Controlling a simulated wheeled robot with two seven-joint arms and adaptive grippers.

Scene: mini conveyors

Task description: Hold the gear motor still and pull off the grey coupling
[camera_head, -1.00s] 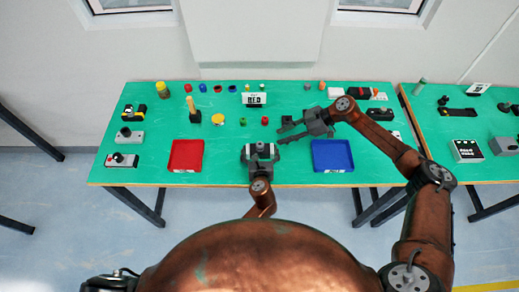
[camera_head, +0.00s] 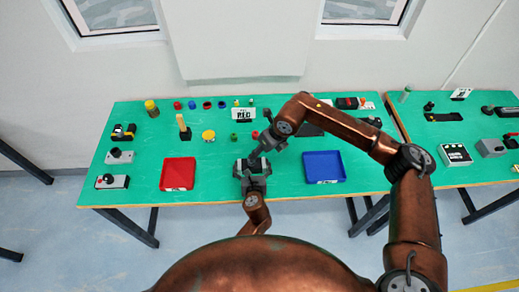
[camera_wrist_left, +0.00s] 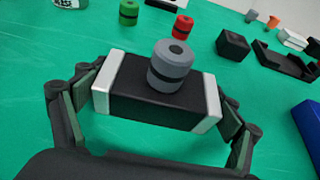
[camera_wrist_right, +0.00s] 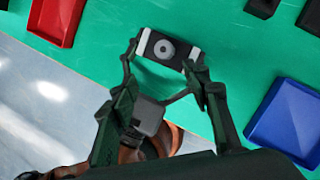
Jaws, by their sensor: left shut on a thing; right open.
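The gear motor (camera_wrist_left: 150,105) is a black block with silver ends, lying level. The grey coupling (camera_wrist_left: 171,65) is a ribbed cylinder with a dark hole, standing upright on its top. My left gripper (camera_wrist_left: 155,112) is shut on the gear motor, with a finger at each silver end. From above, the right wrist view shows the motor (camera_wrist_right: 150,46) and the round coupling (camera_wrist_right: 164,49) on it. My right gripper (camera_wrist_right: 165,80) is open and empty, above and near the motor, pointing toward it. In the head view, my right gripper (camera_head: 255,155) partly hides the motor over my left gripper (camera_head: 251,172).
A red tray (camera_head: 178,173) lies to the left and a blue tray (camera_head: 323,167) to the right on the green table. Small red (camera_wrist_left: 182,27) and green (camera_wrist_left: 128,12) parts and a black block (camera_wrist_left: 232,43) stand beyond the motor. Green surface around the motor is clear.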

